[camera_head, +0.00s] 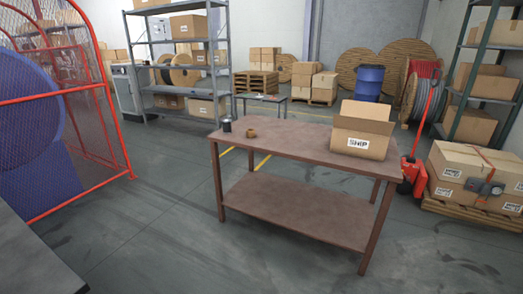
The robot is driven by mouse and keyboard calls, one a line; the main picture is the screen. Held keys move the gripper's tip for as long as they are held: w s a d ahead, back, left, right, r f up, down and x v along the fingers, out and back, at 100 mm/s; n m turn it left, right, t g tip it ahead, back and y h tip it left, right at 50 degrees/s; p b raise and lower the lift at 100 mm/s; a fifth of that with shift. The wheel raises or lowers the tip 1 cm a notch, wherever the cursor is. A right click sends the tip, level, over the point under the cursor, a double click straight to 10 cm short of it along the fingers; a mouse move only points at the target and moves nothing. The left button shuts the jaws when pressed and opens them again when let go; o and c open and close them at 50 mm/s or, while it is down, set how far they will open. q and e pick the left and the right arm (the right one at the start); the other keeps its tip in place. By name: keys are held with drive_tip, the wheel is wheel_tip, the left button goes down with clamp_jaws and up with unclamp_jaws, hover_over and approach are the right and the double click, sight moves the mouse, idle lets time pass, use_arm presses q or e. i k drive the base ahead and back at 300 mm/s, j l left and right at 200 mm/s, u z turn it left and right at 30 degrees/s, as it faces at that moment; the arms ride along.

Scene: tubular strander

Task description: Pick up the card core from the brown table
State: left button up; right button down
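The brown table (293,143) stands in the middle of the view, with a lower shelf. A small brown ring-shaped piece, which looks like the card core (251,133), sits on the table's left part. A dark grey cup-like object (227,124) stands just left of it at the table's edge. An open cardboard box (362,130) marked SHIP stands on the table's right part. Neither of my grippers shows in the head view.
A red mesh guard (85,95) around a blue drum stands at the left. A pallet of boxes (470,177) and a red pallet jack (412,175) stand right of the table. Open grey floor (160,210) lies in front and to the left of the table.

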sight(251, 133)
drive_tip(key=i+j+z, duration=0.1)
drive_tip(key=i, duration=0.45)
drive_tip(key=i+j+z, duration=0.1)
drive_tip(key=i+j, duration=0.25)
drive_tip(key=i, duration=0.15)
drive_tip(key=i+j+z, duration=0.1)
drive_tip(key=i+j, duration=0.15)
drive_tip(key=i, duration=0.3)
drive_tip(key=i+j+z, duration=0.1)
drive_tip(key=i+j, duration=0.2)
drive_tip(key=i, duration=0.2)
